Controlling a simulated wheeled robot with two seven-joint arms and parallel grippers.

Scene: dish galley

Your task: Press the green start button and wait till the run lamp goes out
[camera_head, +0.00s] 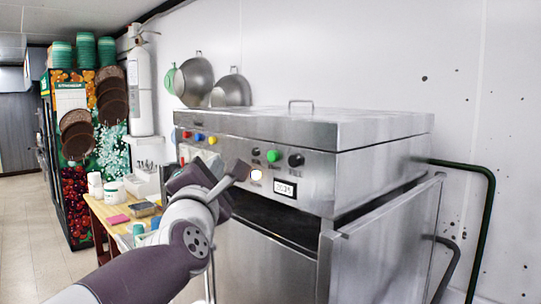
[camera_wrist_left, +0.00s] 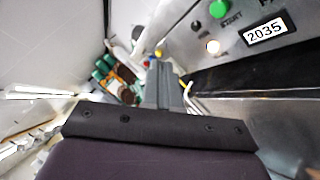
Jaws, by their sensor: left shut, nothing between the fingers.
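The green start button (camera_head: 273,156) sits on the front panel of the steel dishwasher (camera_head: 320,165). In the left wrist view the green button (camera_wrist_left: 218,9) is at the top, with a START label beneath it. The run lamp (camera_head: 256,174), below and left of the button, glows pale; it also glows in the left wrist view (camera_wrist_left: 213,47). My left gripper (camera_head: 241,170) is shut and empty, in front of the panel and left of the lamp. In the left wrist view its closed fingers (camera_wrist_left: 163,84) point away from the button. They appear apart from it. My right gripper is out of view.
Black knobs (camera_head: 296,160) flank the button, and a label reading 2035 (camera_head: 285,188) is below. Red, blue and yellow buttons (camera_head: 199,137) are further left. The machine's door (camera_head: 385,245) juts out at right. A wooden table (camera_head: 101,212) with small items stands left.

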